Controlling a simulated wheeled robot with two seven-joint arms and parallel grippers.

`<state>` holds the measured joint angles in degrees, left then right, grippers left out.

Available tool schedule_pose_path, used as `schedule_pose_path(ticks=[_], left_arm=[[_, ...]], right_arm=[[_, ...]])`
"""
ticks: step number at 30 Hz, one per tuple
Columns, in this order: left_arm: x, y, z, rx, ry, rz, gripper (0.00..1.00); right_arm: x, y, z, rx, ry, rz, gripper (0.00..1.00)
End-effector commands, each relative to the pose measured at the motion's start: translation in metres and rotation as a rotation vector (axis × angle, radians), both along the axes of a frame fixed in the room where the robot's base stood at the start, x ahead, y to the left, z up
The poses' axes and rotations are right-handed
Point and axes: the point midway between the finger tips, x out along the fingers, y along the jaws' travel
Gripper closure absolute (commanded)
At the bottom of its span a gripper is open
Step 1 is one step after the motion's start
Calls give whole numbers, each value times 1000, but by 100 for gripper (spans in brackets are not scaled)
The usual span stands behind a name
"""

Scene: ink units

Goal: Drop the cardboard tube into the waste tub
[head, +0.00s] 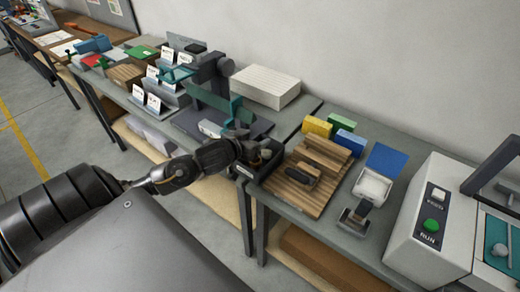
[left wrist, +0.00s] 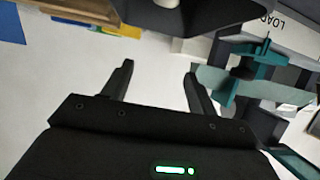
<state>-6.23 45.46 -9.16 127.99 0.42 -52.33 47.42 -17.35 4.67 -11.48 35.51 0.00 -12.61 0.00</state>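My left gripper (head: 268,152) is over the edge of the grey bench, in front of the wooden board. In the left wrist view my left gripper (left wrist: 158,82) has its two fingers apart with nothing between them. A dark box-shaped container (head: 243,171) with a small pale label sits just under the gripper at the bench edge; it may be the waste tub, but the arm covers much of it. I cannot make out the cardboard tube in either view. My right gripper is not in view.
A wooden slatted board (head: 325,160) holds dark brown pieces. Behind it stand yellow (head: 317,126), blue (head: 341,123) and green (head: 350,141) blocks. A teal fixture (head: 222,102) is left of the gripper. A white machine (head: 432,220) with a green button stands right.

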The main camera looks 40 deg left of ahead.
Motion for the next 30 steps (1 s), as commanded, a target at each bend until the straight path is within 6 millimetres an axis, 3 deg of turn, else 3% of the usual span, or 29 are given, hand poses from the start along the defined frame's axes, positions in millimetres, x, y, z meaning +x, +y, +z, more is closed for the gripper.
schedule_pose_path(ticks=[11,14,23,25,30], left_arm=[[-4,0,1,0,0,0,37],[-15,-1,5,0,1,-2,37],[-74,-6,28,1,3,-3,37],[-82,-7,39,-8,4,0,37],[-94,-8,43,-7,2,0,37]], right_arm=[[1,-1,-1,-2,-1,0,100],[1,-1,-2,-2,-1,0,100],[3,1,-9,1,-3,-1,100],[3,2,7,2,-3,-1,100],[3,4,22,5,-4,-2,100]])
